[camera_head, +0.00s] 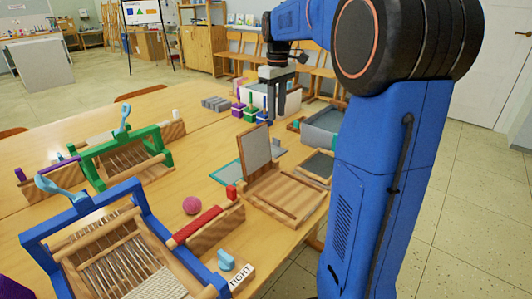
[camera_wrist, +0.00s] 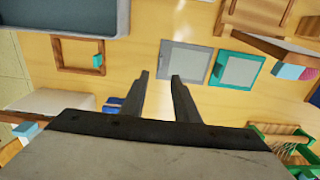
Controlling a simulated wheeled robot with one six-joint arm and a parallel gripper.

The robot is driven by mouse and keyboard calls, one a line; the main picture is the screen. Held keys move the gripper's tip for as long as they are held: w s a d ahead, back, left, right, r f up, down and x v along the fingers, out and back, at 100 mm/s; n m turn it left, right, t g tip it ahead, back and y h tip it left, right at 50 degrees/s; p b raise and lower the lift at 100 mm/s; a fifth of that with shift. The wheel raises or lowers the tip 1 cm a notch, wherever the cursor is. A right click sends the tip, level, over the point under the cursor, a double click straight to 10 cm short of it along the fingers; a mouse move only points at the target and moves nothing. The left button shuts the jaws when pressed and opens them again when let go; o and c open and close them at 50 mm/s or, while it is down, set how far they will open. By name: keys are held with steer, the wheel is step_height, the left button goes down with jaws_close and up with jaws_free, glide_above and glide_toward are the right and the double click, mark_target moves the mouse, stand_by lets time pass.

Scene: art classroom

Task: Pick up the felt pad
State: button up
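My gripper (camera_head: 276,115) is held above the far part of the wooden table, pointing down. In the wrist view its two fingers (camera_wrist: 159,76) stand apart with nothing between them. In the head view the raised lid of a wooden box hides part of that area.
The open wooden box (camera_head: 285,200) stands at the table's right edge. Blue (camera_head: 100,240) and green (camera_head: 125,158) looms fill the left. A pink ball (camera_head: 192,205) lies between. A grey tray (camera_head: 322,125) and colored blocks (camera_head: 250,114) are near my gripper.

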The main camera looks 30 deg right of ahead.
step_height(320, 180, down, 10)
steer(key=shift+s+f, duration=0.1)
stand_by(0.5)
jaws_close()
